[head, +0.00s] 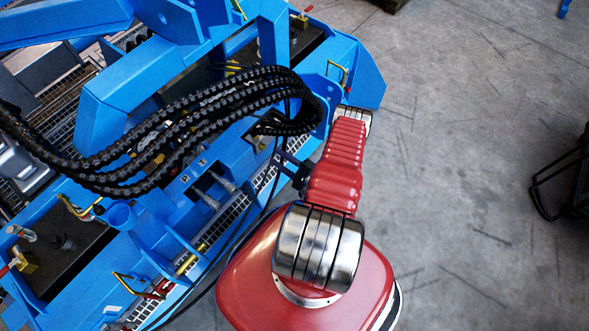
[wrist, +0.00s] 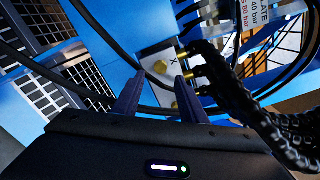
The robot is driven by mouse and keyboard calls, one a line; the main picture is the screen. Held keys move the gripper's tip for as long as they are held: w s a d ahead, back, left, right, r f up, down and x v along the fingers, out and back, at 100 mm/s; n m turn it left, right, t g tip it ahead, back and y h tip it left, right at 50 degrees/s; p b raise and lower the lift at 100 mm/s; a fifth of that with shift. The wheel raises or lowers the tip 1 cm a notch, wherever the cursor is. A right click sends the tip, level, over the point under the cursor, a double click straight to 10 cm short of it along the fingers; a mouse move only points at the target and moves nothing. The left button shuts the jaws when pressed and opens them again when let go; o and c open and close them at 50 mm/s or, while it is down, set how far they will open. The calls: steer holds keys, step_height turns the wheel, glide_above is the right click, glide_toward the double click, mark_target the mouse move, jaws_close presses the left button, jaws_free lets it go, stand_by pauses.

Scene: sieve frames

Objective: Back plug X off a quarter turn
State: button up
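In the wrist view, plug X (wrist: 160,67) is a small brass-coloured plug on a pale plate (wrist: 149,52) with a dark "X" beside it. My gripper (wrist: 160,77) points at this plate, its two dark fingers apart and a gap between them. The plug shows in line with that gap, beyond the fingertips; I cannot tell how far. Nothing shows held between the fingers. In the head view, my dark gripper (head: 281,160) is beside the blue machine, under the black hoses, and the plug is hidden there.
Brass fittings (wrist: 188,62) with thick black hoses (wrist: 235,92) sit close right of the plug. Thin black cables cross the wrist view. The blue machine frame (head: 150,110) fills the left of the head view. Grey floor (head: 450,150) at right is mostly clear.

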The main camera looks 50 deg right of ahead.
steer(key=s, duration=0.7)
steer(key=shift+s, duration=0.3)
stand_by(0.5)
